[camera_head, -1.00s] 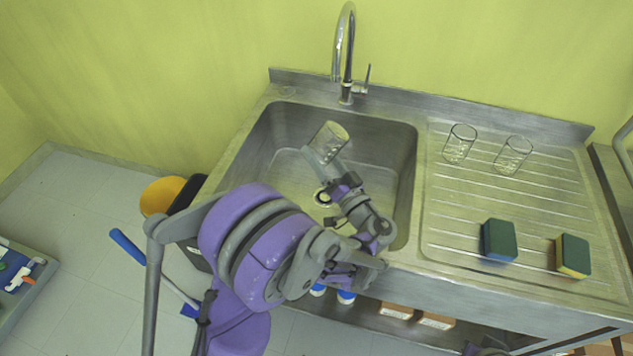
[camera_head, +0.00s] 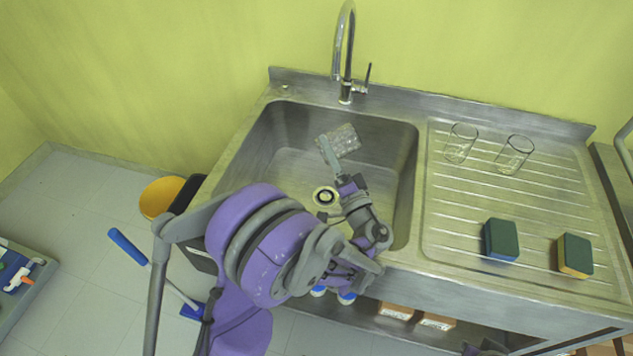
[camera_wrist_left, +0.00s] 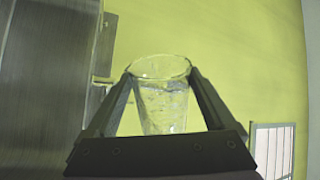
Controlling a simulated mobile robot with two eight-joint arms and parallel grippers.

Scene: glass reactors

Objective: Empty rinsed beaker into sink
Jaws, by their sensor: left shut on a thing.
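A clear glass beaker (camera_head: 345,139) is held above the sink basin (camera_head: 285,150), tipped far over onto its side with one end toward the right. My left gripper (camera_head: 328,152) is shut on the beaker. In the left wrist view the beaker (camera_wrist_left: 162,95) sits between the two fingers, with streaks or drops showing in the glass. Whether liquid is running out cannot be made out. The round drain (camera_head: 325,196) lies below, beside my left wrist. A dark grey part at the bottom edge may be my right gripper (camera_head: 487,347); its jaws cannot be made out.
A tall faucet (camera_head: 345,55) stands behind the basin. A yellow bucket (camera_head: 160,197) is on the floor at left.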

